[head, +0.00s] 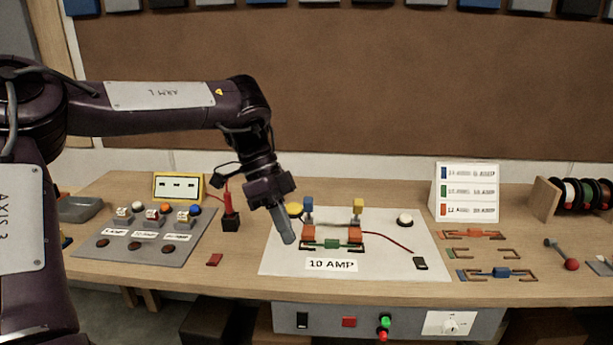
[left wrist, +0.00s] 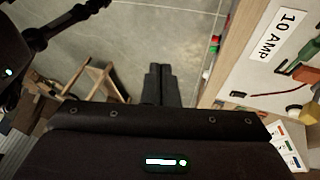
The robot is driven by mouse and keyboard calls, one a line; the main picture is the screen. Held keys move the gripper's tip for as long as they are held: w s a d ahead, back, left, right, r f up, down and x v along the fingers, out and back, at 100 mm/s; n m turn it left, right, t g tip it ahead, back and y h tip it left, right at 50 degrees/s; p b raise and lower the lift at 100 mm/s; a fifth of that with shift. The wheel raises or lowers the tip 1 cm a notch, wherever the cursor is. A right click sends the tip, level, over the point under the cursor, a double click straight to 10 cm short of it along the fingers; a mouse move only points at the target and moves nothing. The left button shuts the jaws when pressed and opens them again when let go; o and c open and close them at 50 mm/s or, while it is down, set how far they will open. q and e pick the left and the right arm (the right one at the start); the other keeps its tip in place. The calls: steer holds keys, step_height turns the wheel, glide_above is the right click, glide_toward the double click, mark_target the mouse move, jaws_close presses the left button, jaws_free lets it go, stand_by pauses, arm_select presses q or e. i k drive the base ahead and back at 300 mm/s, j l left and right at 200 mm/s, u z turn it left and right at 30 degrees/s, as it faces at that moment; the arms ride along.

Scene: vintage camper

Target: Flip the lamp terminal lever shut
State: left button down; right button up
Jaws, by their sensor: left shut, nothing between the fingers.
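A white board (head: 385,262) labelled "10 AMP" lies on the bench. On it stand two orange terminal blocks, the left one (head: 308,232) with a raised blue-tipped lever (head: 308,206) and the right one (head: 354,234) with a raised yellow-tipped lever (head: 358,206). I cannot tell which is the lamp terminal. A green fuse link (head: 332,244) lies across the front of the blocks. My left gripper (head: 288,240) is shut and empty, pointing down just left of the left block. Its shut fingers (left wrist: 158,85) show over the floor in the left wrist view. My right gripper is out of view.
A grey panel (head: 150,249) with several switches lies left. Spare links, including an orange one (head: 473,234), lie right before a colour chart (head: 466,190). A control box (head: 390,322) hangs below the front edge.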

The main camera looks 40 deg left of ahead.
mark_target(308, 202)
steer(key=i+j, duration=1.1)
steer(key=j, duration=0.1)
